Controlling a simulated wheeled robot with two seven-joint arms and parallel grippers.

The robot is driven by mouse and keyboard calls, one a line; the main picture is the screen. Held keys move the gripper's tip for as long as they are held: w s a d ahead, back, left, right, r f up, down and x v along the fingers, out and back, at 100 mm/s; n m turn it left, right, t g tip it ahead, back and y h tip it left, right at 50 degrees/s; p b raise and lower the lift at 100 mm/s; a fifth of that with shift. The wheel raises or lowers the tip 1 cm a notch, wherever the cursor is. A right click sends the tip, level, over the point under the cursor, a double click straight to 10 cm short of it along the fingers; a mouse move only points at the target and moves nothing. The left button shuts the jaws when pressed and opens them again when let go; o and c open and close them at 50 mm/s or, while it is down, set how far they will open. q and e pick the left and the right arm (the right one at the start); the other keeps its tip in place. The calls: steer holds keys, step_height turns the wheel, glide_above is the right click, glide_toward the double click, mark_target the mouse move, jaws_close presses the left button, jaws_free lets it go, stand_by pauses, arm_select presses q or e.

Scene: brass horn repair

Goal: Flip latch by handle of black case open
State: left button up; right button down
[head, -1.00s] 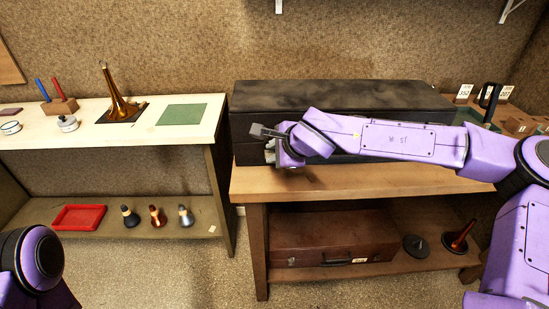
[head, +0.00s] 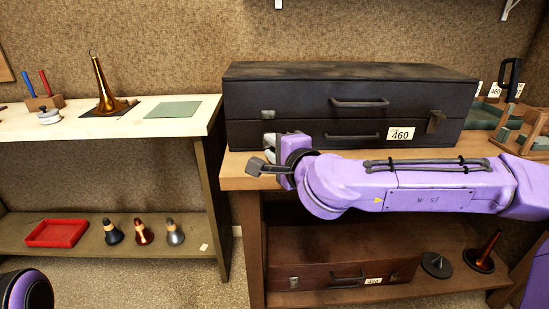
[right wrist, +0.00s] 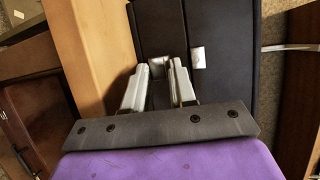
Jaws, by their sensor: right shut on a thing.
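The black case (head: 300,92) lies with its lid down on the right-hand bench in the head view. A dark handle (head: 360,102) is on its front. A small silver latch plate (head: 267,114) sits at the front left, and it also shows in the right wrist view (right wrist: 198,57). A darker latch (head: 436,121) is at the front right. My right gripper (head: 269,140) is at the case front, just below the left plate. My left gripper is out of view.
The wooden bench top (head: 238,172) runs under the case. A brown case (head: 335,262) lies on the shelf below. The left bench (head: 140,128) holds a brass horn bell (head: 103,88) and a green mat (head: 175,109). A wooden rack (head: 525,130) stands at the right.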

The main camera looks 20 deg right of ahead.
steer(key=shift+f, duration=0.45)
steer(key=c, duration=1)
jaws_free()
steer(key=shift+c, duration=0.2)
steer(key=shift+r, duration=0.2)
steer(key=b+v, duration=0.4)
steer(key=v, duration=0.6)
steer(key=shift+s, duration=0.25)
steer(key=shift+f, duration=0.2)
